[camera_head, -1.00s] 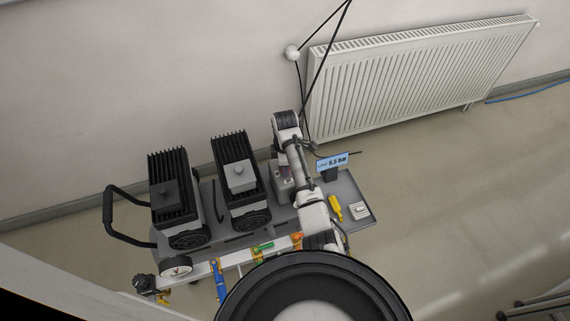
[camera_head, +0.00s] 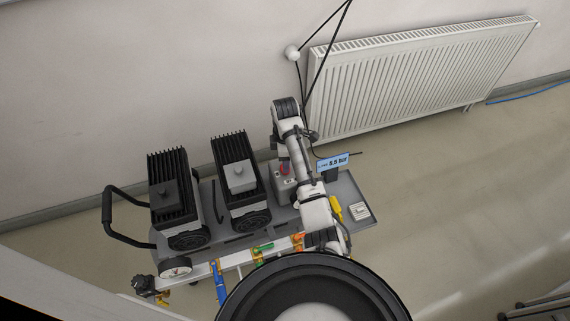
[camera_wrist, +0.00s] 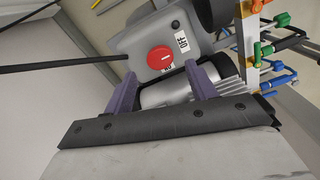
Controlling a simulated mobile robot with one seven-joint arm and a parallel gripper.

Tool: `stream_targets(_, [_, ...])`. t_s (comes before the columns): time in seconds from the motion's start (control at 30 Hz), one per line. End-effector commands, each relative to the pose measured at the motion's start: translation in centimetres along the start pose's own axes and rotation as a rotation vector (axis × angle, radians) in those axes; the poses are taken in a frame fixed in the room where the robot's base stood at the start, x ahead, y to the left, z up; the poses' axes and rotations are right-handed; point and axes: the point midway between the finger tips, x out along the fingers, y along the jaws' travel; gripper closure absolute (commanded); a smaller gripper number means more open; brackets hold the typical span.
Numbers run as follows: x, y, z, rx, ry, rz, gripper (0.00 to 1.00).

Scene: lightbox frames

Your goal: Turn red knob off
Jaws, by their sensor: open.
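The red knob (camera_wrist: 160,58) sits on the face of a grey box (camera_wrist: 128,42) in the wrist view. A white OFF label (camera_wrist: 182,43) is beside it at upper right, and an ON label is partly visible below it. The knob's small pale mark is too small to read surely. My gripper (camera_wrist: 160,74) is open, its two purple fingers apart, with the knob seen between and just beyond their tips. I cannot tell whether they touch it. In the head view the red knob (camera_head: 284,168) shows on the box beside my arm, which largely hides my gripper.
Two black finned motors (camera_head: 174,188) stand left of the box on the grey cart. A blue pressure display (camera_head: 333,162) stands right of it. A yellow object (camera_head: 336,207) and a white block (camera_head: 359,211) lie at the cart's right end. A radiator (camera_head: 410,85) is behind.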

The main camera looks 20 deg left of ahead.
Motion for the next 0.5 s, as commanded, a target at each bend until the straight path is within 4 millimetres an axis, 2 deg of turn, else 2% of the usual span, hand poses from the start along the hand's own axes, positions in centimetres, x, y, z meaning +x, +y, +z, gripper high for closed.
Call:
stream_targets(0.2, [-5.8, 0.1, 0.1, -0.001, -0.001, 0.005, 0.43])
stream_targets(0.3, [-7.7, 0.1, 0.1, 0.000, -0.002, 0.003, 0.43])
stream_targets(0.5, [-9.2, 0.0, 0.0, 0.000, 0.000, 0.001, 0.43])
